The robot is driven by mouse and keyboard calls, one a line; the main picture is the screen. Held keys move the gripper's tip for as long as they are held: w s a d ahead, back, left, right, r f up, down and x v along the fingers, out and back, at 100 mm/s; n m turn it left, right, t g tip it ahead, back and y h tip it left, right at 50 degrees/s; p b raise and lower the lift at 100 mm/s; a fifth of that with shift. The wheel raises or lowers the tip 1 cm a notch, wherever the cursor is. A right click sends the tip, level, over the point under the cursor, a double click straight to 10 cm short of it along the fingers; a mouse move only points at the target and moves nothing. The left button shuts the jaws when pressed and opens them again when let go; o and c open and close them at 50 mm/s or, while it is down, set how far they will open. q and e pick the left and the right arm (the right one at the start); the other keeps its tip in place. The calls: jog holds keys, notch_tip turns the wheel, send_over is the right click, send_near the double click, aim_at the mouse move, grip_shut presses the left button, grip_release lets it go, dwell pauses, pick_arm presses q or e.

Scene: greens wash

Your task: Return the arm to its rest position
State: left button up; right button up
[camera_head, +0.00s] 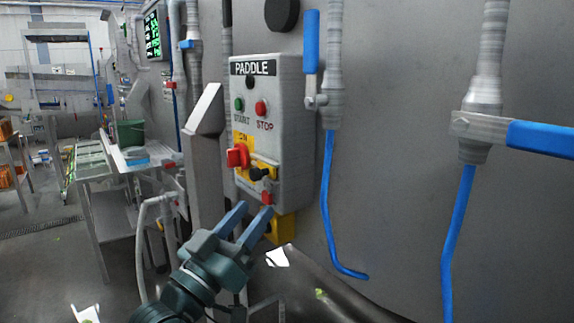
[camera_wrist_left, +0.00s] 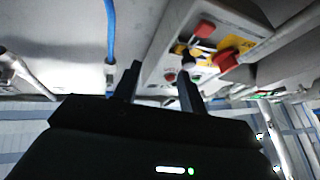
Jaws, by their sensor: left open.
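My left gripper (camera_head: 250,224) comes in from the lower left in the head view. Its two blue fingers are apart with nothing between them. The fingertips are just below the grey PADDLE control box (camera_head: 277,130), near its lower left edge. The box carries a green START button, a red STOP button, a red rotary switch (camera_head: 238,156) and a black knob. In the left wrist view the dark fingers (camera_wrist_left: 158,84) point toward the box (camera_wrist_left: 190,32), with its red and black controls beyond the tips. I cannot tell whether a finger touches the box. My right gripper is not seen.
Blue-handled valves (camera_head: 541,138) and blue hoses (camera_head: 330,205) are on the grey wall to the right. A dark curved trough edge (camera_head: 335,294) lies below the box. A metal table (camera_head: 125,160) with a green bin (camera_head: 130,133) stands at left. Open floor (camera_head: 50,265) lies at lower left.

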pick_arm(q)
notch_tip(320, 180, down, 14)
jog(key=s+a+n+g+y, duration=0.2)
jog(key=y, duration=0.2)
jog(key=s+a+f+g+y+p, duration=0.1)
jog(key=s+a+f+g+y, duration=0.1)
jog(key=s+f, duration=0.7)
jog(key=s+a+f+g+y+p, duration=0.1)
jog(key=s+a+f+g+y, duration=0.2)
jog(key=s+f, duration=0.6)
notch_tip(320, 180, down, 7)
jog(key=shift+s+a+g, duration=0.15)
jog(key=shift+s+g, duration=0.15)
jog(key=shift+g, duration=0.4)
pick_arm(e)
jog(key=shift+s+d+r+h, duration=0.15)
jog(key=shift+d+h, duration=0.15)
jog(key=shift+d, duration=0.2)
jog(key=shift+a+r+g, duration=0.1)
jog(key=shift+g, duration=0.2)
